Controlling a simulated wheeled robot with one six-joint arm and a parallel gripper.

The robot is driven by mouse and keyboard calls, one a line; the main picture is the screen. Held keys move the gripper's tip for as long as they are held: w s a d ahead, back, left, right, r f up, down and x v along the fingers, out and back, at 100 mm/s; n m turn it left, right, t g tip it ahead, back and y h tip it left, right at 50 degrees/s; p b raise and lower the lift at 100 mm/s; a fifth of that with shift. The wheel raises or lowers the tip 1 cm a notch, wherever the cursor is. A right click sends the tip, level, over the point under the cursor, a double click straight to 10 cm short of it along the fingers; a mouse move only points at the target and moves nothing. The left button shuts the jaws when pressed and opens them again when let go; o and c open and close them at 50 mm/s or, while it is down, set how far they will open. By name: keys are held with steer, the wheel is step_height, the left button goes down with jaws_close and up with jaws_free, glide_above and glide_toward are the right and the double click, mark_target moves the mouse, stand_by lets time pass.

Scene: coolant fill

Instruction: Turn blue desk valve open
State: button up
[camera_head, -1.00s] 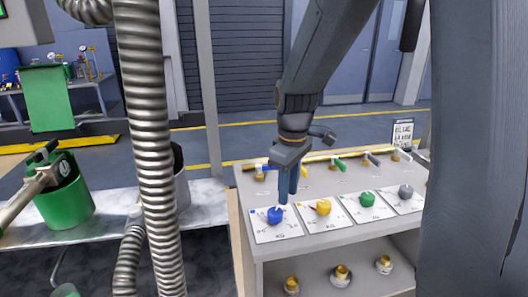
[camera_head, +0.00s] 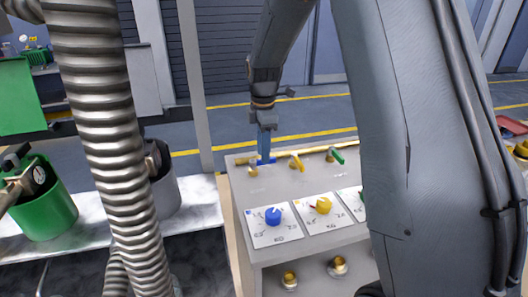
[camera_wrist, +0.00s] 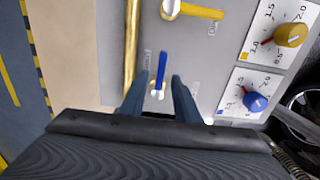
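The blue desk valve handle (camera_wrist: 162,72) is a short blue lever on a pale stem, beside the brass pipe (camera_wrist: 131,50) on the grey desk (camera_wrist: 200,45). In the wrist view the lever lies roughly along the pipe. My gripper (camera_wrist: 160,88) is open, with one blue-grey finger on each side of the lever and a gap visible on both sides. In the head view my gripper (camera_head: 265,157) points down at the valve and hides much of it. Whether the fingers are at the lever's height I cannot tell.
A yellow valve handle (camera_head: 296,161) and a green one (camera_head: 338,156) stand along the same pipe. Blue (camera_head: 273,216) and yellow (camera_head: 321,205) dial knobs sit nearer on the desk. A ribbed hose (camera_head: 105,130) and green bucket (camera_head: 48,205) are at left.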

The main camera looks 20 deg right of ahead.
steer(key=shift+f, duration=0.85)
jaws_close()
